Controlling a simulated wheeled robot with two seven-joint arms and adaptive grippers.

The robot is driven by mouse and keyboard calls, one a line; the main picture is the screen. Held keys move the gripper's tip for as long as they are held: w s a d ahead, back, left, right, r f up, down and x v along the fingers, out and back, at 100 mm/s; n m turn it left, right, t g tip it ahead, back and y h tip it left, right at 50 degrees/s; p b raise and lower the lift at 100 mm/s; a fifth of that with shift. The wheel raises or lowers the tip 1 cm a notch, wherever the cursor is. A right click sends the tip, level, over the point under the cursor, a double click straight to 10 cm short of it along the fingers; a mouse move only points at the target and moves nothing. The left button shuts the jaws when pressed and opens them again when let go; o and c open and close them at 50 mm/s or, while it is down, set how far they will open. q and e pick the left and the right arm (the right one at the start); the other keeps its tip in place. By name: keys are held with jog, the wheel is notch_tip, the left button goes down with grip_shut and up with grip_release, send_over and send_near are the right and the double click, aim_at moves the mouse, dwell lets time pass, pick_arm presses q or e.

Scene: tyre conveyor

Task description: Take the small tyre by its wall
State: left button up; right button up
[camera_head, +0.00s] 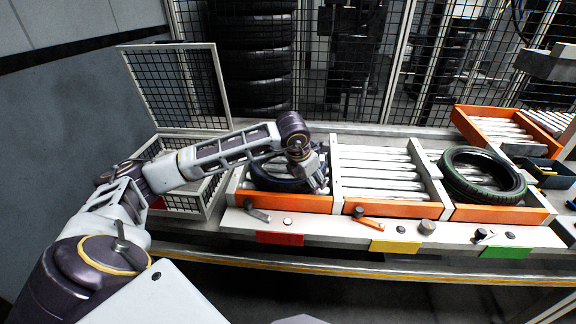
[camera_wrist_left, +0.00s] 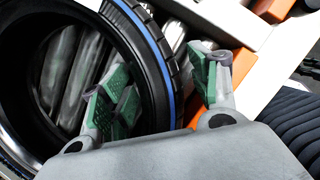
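A black tyre with a blue stripe (camera_head: 272,181) lies in the left roller bay, partly hidden by my left arm. It fills the left of the left wrist view (camera_wrist_left: 150,45). My left gripper (camera_head: 318,184) is over this tyre's right side. In the left wrist view its green-padded fingers (camera_wrist_left: 155,82) are spread apart, one inside the tyre's ring and one outside, with the wall between them. Gaps show, so it is not clamped. A second tyre with a green stripe (camera_head: 483,176) lies in the right bay. My right gripper is not in view.
The middle roller bay (camera_head: 378,165) is empty. Orange front edges (camera_head: 390,209) and pale dividers bound the bays. A wire basket (camera_head: 190,195) stands left, under my arm. A mesh fence (camera_head: 320,60) runs behind, with stacked tyres (camera_head: 255,50) beyond it.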

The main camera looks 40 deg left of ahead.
pick_arm(q)
grip_shut()
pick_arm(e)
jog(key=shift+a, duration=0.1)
pick_arm(q)
jog(key=shift+r, duration=0.1)
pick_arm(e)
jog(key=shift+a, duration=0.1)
pick_arm(q)
jog(key=shift+w+r, duration=0.15)
jog(key=shift+r, duration=0.6)
notch_tip(320, 180, up, 7)
jog(key=shift+p, duration=0.4)
jog(key=shift+a+r, duration=0.1)
jog(key=shift+r, duration=0.7)
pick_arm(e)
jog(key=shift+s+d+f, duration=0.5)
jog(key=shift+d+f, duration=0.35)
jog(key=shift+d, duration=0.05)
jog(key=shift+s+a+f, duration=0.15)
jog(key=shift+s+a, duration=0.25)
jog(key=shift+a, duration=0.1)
